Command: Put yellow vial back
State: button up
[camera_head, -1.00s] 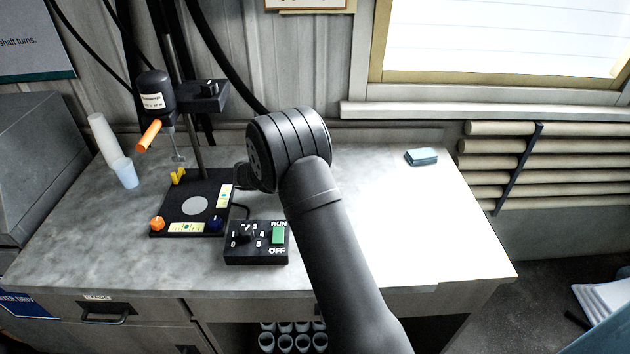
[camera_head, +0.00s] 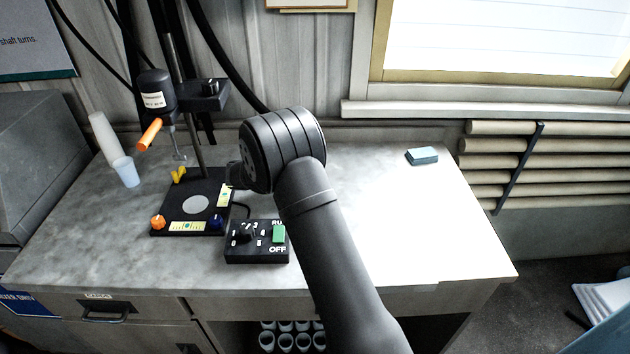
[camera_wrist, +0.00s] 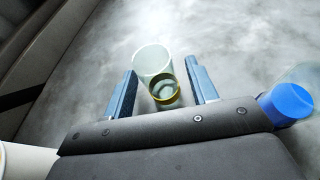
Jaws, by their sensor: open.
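In the wrist view, a clear vial (camera_wrist: 153,62) with a yellow ring (camera_wrist: 165,94) is over the grey bench top between the two blue-grey fingers of my gripper (camera_wrist: 161,88). The fingers are apart, with a visible gap on each side of the vial. I cannot tell how far down the vial the fingers reach. In the head view, my arm hides the gripper's fingers and the vial. A small yellow V-shaped piece (camera_head: 178,175) stands at the back left of the black disperser base (camera_head: 172,215).
A blue-capped vessel (camera_wrist: 291,101) is close at the right in the wrist view, and a white cup (camera_wrist: 22,162) at lower left. The disperser motor (camera_head: 154,90), pale cup (camera_head: 126,172) and switch box (camera_head: 256,243) are left of my arm. The bench's right side is mostly clear.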

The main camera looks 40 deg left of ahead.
jog(key=v, duration=0.9)
jog(key=shift+s+a+f, duration=0.2)
jog(key=shift+s+a, duration=0.15)
jog(key=shift+a, duration=0.05)
jog(key=x, duration=1.1)
jog(key=shift+w+d+r, duration=0.2)
jog(key=shift+w+d, duration=0.15)
jog(key=shift+d, duration=0.15)
notch_tip(320, 180, up, 3)
jog(key=shift+w+r, duration=0.15)
jog(key=shift+r, duration=0.35)
jog(key=shift+d+r, duration=0.1)
jog(key=shift+d, duration=0.15)
